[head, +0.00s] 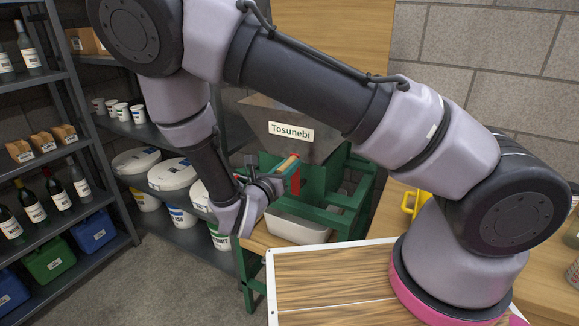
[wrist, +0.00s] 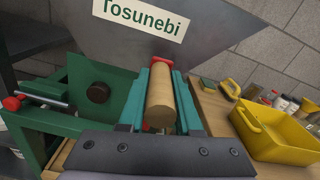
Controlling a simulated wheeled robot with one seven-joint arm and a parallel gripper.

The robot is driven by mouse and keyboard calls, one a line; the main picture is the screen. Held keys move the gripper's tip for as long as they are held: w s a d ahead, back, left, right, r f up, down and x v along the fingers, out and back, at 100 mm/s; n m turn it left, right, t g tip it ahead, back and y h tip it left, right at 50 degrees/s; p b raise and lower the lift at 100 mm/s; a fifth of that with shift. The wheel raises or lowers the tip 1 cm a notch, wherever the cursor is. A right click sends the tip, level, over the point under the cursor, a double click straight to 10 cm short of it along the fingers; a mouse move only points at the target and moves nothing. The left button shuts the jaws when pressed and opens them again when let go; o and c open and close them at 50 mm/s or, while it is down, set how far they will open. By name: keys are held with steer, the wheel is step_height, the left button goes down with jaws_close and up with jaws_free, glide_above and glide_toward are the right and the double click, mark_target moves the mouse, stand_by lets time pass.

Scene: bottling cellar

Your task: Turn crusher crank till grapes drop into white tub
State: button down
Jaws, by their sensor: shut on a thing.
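The crusher has a grey metal hopper (head: 290,112) labelled "Tosunebi" on a green frame (head: 345,200); the hopper also fills the top of the wrist view (wrist: 225,35). Its crank has a wooden handle (head: 287,163) and a red arm (head: 295,182). My gripper (head: 280,173) is shut on the crank handle, at the front of the crusher. In the wrist view the wooden handle (wrist: 160,98) lies between the two teal fingers. The white tub (head: 297,229) sits below the crusher on the wooden bench. The tub's inside is mostly hidden. I see no grapes.
Shelves at left hold bottles, bread-like packs, blue bins (head: 92,232) and a green bin (head: 47,258). Back shelves hold white-lidded tubs (head: 173,173). A yellow tray (wrist: 270,138), a brush, a sponge and jars are right of the crusher. My arm crosses before the hopper.

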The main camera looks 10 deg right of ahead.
steer(key=w+a+f+n, duration=0.4)
steer(key=a+n, duration=0.3)
steer(key=n, duration=0.3)
steer(key=shift+w+a+f+n, duration=0.25)
steer(key=shift+w+f+n, duration=0.05)
steer(key=shift+f, duration=0.05)
step_height(320, 180, down, 12)
steer(key=n, duration=0.8)
steer(key=shift+f, duration=0.15)
stand_by(0.3)
steer(key=shift+d, duration=0.15)
stand_by(0.4)
